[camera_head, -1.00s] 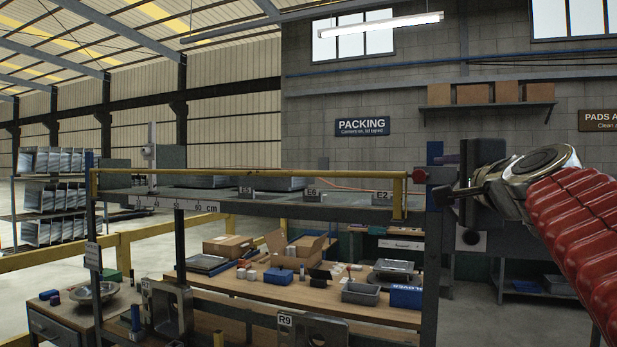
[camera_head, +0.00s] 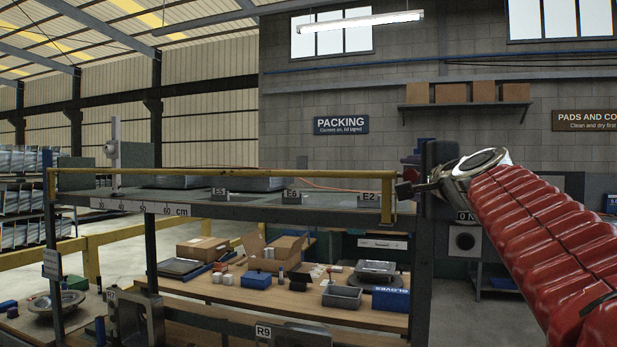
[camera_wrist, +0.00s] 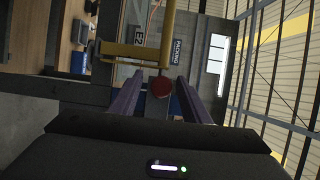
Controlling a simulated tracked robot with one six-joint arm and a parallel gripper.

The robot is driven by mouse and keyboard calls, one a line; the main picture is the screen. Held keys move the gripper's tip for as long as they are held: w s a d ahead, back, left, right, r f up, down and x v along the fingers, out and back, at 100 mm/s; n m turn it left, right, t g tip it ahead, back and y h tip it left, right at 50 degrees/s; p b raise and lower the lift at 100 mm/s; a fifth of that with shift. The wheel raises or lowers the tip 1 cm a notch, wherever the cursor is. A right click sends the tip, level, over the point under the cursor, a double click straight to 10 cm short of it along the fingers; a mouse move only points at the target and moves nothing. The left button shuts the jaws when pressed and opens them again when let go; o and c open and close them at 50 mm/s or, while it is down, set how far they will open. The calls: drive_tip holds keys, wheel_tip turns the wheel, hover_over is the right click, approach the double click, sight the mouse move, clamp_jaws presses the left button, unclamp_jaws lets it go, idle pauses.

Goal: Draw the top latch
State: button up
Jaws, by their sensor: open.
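The top latch shows in the wrist view as a round red knob (camera_wrist: 160,86) at the end of a yellow bar (camera_wrist: 126,50). My gripper (camera_wrist: 160,98) is open, with one purple finger on each side of the knob. The fingers look apart from it, and how deep the knob sits between them is hard to judge. In the head view the yellow bar (camera_head: 220,171) runs along the rack's top shelf. My gripper (camera_head: 408,188) is at the bar's right end by the rack post, and the knob is hidden there behind my gripper and wrist.
The rack's grey right post (camera_head: 424,270) stands close to my gripper. The top shelf (camera_head: 250,199) carries metal sinks and labels E5, E6 and E2. A wooden packing bench (camera_head: 250,293) with boxes stands behind. Open air lies above the bar.

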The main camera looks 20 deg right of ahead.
drive_tip(key=shift+w+d, duration=0.15)
drive_tip(key=shift+w, duration=0.1)
drive_tip(key=shift+c, duration=0.3)
clamp_jaws()
